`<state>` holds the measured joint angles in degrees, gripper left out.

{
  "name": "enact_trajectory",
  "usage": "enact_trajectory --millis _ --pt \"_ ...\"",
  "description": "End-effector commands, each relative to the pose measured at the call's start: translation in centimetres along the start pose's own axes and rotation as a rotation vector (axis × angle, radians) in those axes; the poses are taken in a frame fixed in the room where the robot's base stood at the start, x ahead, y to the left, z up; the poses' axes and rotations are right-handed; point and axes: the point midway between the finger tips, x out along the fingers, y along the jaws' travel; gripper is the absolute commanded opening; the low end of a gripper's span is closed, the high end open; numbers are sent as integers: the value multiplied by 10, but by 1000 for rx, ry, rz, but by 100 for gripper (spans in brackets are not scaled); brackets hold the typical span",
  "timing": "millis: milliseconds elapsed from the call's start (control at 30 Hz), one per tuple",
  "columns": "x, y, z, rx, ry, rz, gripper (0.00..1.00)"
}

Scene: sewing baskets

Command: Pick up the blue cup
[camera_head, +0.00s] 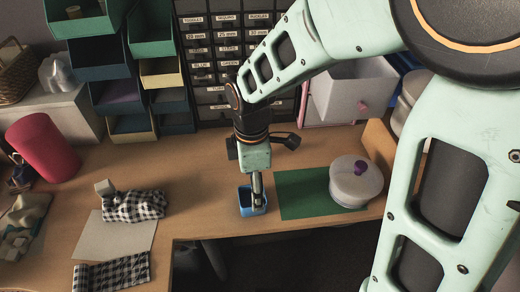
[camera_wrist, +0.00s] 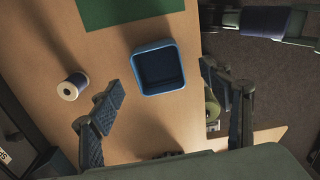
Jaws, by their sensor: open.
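The blue cup (camera_head: 246,209) is a small, open, square-sided container on the wooden table, near its front edge and left of a green mat. In the wrist view the cup (camera_wrist: 149,87) is upright and looks empty, with its dark inside showing. My gripper (camera_head: 257,188) points down at the cup and hides part of it in the head view. In the wrist view my gripper (camera_wrist: 162,80) is open, with one finger on each side of the cup and the cup ahead of the tips. Neither finger appears to touch it.
The green mat (camera_head: 297,196) holds a white lidded pot (camera_head: 346,190) with a purple knob. A thread spool (camera_wrist: 72,86) stands left of the cup in the wrist view. Checked cloth (camera_head: 135,206) and paper (camera_head: 110,238) lie left. Drawers (camera_head: 221,60) stand behind.

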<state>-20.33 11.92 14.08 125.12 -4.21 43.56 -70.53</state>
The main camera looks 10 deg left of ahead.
Motion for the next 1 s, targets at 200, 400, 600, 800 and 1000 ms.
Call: enact_trajectory --millis 200,400,600,800,1000 --pt "21 1 -2 2 0 -1 71" --pt "51 2 -4 2 0 -1 71" --pt "58 3 -4 4 1 2 71" --pt "57 3 -4 4 1 3 66" --pt "57 3 -4 4 1 3 44"
